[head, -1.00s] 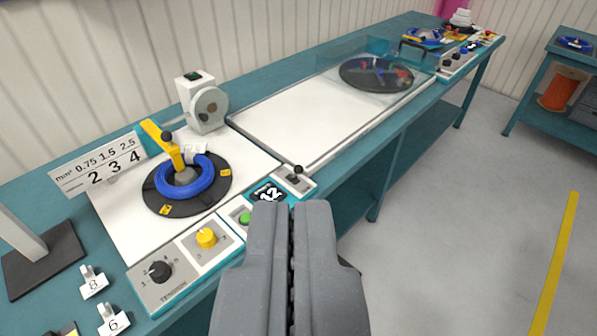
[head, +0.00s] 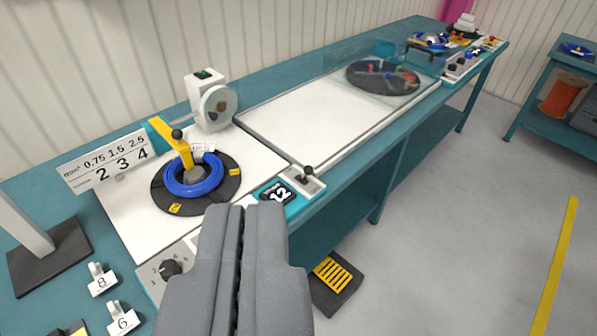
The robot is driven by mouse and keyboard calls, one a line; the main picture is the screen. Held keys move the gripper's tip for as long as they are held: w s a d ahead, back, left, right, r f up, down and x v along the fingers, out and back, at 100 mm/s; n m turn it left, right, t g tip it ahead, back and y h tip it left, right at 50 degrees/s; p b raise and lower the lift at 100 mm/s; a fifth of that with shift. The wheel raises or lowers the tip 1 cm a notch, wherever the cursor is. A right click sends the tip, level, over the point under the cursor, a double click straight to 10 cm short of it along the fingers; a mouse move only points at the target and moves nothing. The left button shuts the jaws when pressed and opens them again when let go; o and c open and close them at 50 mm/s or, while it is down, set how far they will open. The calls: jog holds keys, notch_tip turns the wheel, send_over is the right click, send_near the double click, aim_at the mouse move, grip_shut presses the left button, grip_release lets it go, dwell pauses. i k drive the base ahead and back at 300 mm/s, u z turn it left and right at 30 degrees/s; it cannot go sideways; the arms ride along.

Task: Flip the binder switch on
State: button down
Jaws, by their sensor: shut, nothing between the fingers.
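A white upright machine (head: 209,108) with a round grey disc on its front stands at the back of the bench. A small dark switch with green on it (head: 203,74) is on its top; its position is too small to tell. A black lever (head: 306,173) stands on a white plate at the bench's front edge. No label shows which of these is the binder switch. My gripper (head: 243,208) is shut and empty. It is in front of the control panel, apart from the switch and the lever in the picture.
A blue cable coil (head: 194,184) lies on a black turntable (head: 222,184) under a yellow arm (head: 180,144). A pedal (head: 335,280) is on the floor. The white board (head: 300,118) is clear.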

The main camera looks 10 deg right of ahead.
aim_at(308, 170)
jog(key=u, duration=2.7)
jog(key=k, duration=0.95)
jog(key=z, duration=2.05)
jog(key=i, duration=1)
